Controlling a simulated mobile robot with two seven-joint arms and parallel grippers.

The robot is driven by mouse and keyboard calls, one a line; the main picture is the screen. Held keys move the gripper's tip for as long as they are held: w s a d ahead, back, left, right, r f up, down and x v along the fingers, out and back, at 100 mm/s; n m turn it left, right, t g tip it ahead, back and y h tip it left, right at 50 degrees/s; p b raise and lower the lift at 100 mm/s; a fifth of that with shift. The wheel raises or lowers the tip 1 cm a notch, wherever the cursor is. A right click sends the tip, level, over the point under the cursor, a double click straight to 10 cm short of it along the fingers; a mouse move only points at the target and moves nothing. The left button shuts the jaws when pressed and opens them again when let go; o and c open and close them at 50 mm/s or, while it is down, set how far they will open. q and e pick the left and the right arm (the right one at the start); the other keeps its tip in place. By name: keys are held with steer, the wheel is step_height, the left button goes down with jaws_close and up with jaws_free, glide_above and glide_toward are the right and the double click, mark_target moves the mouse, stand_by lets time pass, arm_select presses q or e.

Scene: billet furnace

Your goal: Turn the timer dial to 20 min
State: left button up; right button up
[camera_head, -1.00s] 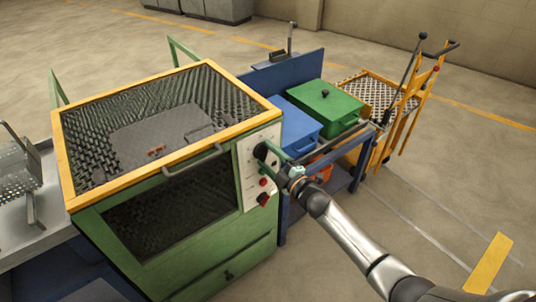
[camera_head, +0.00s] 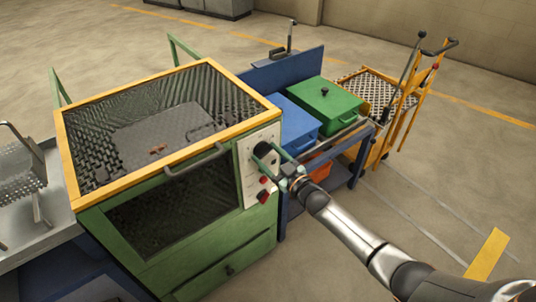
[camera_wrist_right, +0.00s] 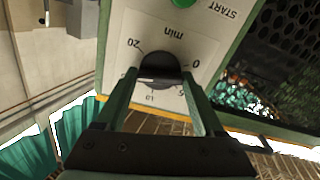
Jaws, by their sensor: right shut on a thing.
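The timer dial (camera_head: 262,149) is a dark round knob on the pale control panel of the green furnace. In the right wrist view the dial (camera_wrist_right: 160,66) sits among the marks 0, 5, 10 and 20, with "min" printed by it. My right gripper (camera_head: 268,157) is at the panel, its two green fingers on either side of the dial and shut on it. The fingers also show in the wrist view (camera_wrist_right: 160,80) and hide part of the scale. I cannot tell which mark the dial points to. My left gripper is not in view.
The furnace (camera_head: 190,272) has a yellow-framed mesh top and a handle (camera_head: 197,160). A red button (camera_head: 263,180) and a red-black switch (camera_head: 263,196) lie below the dial. A green START button (camera_wrist_right: 184,3) shows in the wrist view. Blue and green boxes stand on a bench to the right.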

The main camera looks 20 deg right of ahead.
steer(key=m, duration=0.3)
steer(key=shift+m, duration=0.4)
steer(key=m, duration=0.4)
steer(key=shift+m+b, duration=0.3)
steer(key=o, duration=1.4)
steer(key=p+v, duration=0.1)
steer(key=v, duration=1.1)
steer(key=shift+s+d, duration=0.1)
steer(key=shift+s, duration=0.15)
steer(key=shift+p, duration=0.3)
